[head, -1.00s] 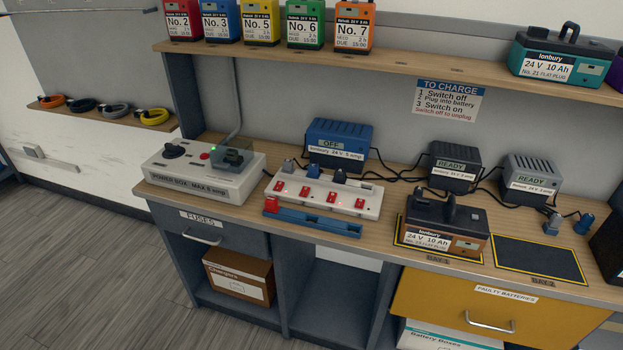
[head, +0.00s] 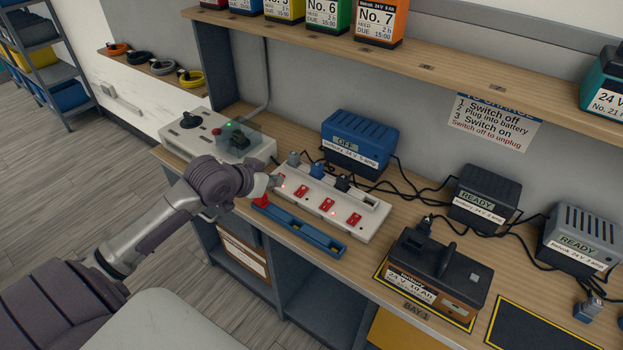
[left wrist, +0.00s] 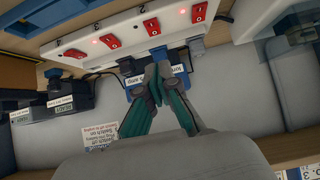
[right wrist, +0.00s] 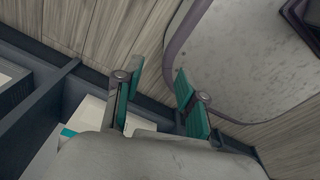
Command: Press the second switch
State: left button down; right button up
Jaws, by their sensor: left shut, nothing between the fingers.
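A white power strip (head: 318,208) lies on the bench with a row of red rocker switches. Counting from the left in the head view, the second switch (head: 301,191) is uncovered; small red lights glow by the switches. The row also shows in the left wrist view, where I take the second switch (left wrist: 152,26) to be the second from the right. My left gripper (head: 273,183) is at the strip's left end by the first switch, shut and empty; contact is unclear. In the left wrist view its fingertips (left wrist: 157,76) overlap a blue plug. My right gripper (right wrist: 155,88) is open and empty.
A blue bar (head: 300,228) with a red end lies before the strip. Plugs stand along its back edge. The power box (head: 205,138) is at left, a blue charger (head: 360,140) behind, and a battery (head: 435,270) on a mat at right. Cables run behind.

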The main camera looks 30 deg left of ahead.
pick_arm(q)
jog(key=r, duration=0.1)
send_over(304, 186)
jog(key=s, duration=0.3)
notch_tip(304, 186, down, 6)
jog(key=shift+s+a+r+p, duration=0.1)
jog(key=shift+a+r+p, duration=0.05)
jog(key=shift+r+p, duration=0.15)
jog(key=f, duration=0.3)
jog(key=shift+w+f, duration=0.25)
jog(key=shift+w, duration=0.05)
jog(key=shift+f, duration=0.45)
pick_arm(e)
jog(key=shift+s+r, duration=0.15)
jog(key=shift+r, duration=0.35)
pick_arm(q)
jog(key=shift+f+p, duration=0.15)
jog(key=shift+p, duration=0.15)
pick_arm(e)
jog(key=shift+a+r, duration=0.1)
pick_arm(q)
jog(key=shift+w, duration=0.15)
pick_arm(e)
jog(key=shift+a, duration=0.1)
pick_arm(q)
jog(key=shift+w+r, duration=0.2)
jog(key=shift+w, duration=0.5)
jog(key=shift+r, duration=0.15)
pick_arm(e)
jog(key=shift+r, duration=0.1)
